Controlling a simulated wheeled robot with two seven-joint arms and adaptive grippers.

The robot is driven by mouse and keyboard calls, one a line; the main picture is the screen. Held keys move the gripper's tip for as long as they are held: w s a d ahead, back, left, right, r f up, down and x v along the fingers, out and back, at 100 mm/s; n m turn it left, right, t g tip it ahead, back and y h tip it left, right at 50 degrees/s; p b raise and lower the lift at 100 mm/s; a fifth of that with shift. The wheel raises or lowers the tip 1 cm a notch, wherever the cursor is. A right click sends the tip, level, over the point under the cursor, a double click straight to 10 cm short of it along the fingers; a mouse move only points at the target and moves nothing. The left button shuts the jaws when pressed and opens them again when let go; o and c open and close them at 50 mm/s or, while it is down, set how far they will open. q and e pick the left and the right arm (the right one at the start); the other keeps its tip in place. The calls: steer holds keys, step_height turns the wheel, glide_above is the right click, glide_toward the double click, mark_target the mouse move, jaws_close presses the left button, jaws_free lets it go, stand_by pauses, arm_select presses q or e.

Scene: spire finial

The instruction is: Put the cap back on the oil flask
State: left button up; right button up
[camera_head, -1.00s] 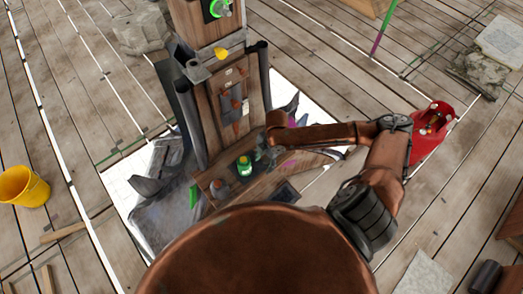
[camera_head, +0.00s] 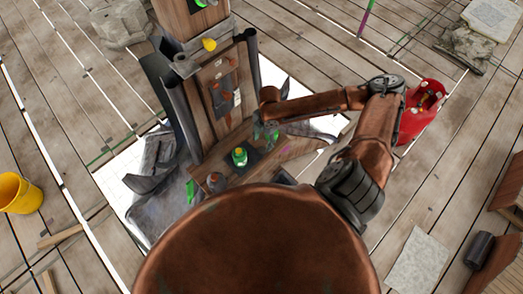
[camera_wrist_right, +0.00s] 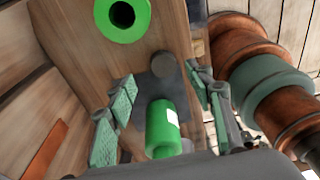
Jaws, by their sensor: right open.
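The green oil flask (camera_head: 239,158) stands on the wooden ledge at the foot of the post in the head view. My right gripper (camera_head: 267,134) is open, just right of and beyond the flask. My left gripper is out of view.
A dark grey round knob (camera_wrist_right: 165,67) is past the green cylinder in the wrist view. The wooden post (camera_head: 222,110) rises close behind the ledge. A red container (camera_head: 421,110) and a yellow bucket (camera_head: 18,193) are farther off.

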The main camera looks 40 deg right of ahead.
mark_target(262, 150)
steer(key=shift+a+f, duration=0.1)
steer(key=shift+f, duration=0.2)
steer(key=f, duration=0.3)
steer(key=shift+s+a+f, duration=0.25)
steer(key=shift+s, duration=0.05)
steer(key=shift+f, duration=0.5)
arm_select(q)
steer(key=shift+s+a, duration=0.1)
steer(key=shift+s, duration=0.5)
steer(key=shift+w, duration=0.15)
arm_select(e)
steer(key=shift+c, duration=0.3)
steer(key=c, duration=0.8)
